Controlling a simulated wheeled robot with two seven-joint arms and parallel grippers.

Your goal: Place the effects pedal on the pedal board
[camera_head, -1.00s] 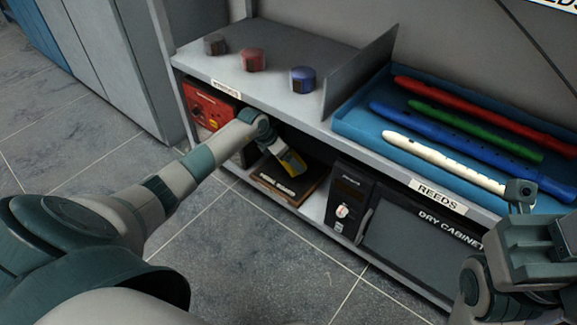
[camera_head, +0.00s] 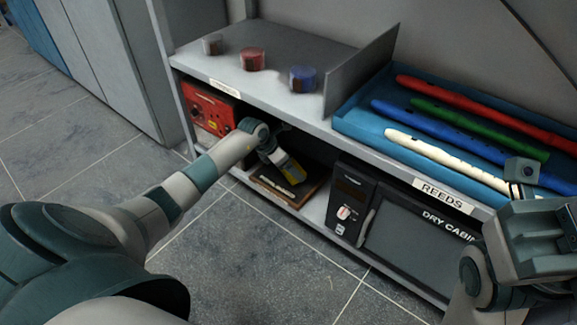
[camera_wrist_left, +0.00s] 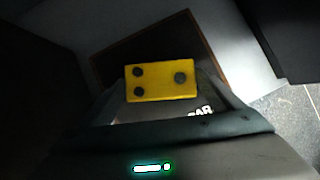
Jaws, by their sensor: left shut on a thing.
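The effects pedal is a yellow box (camera_head: 292,170) with dark round knobs, seen from above in the left wrist view (camera_wrist_left: 162,92). My left gripper (camera_head: 287,166) reaches into the lower shelf bay and is shut on the pedal. The pedal board (camera_head: 304,194) is a dark flat panel with a brown rim, lying on the lower shelf beneath the pedal. Its brown edge also shows in the left wrist view (camera_wrist_left: 128,38). I cannot tell whether the pedal touches the board. My right gripper (camera_head: 522,178) is at the right edge, in front of the reeds shelf; its fingers are unclear.
A red device (camera_head: 208,108) stands left of the board and a dry cabinet (camera_head: 415,245) stands right of it. The upper shelf (camera_head: 225,68) hangs over the bay, carrying three small round pieces. A blue tray (camera_head: 352,124) holds several recorders.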

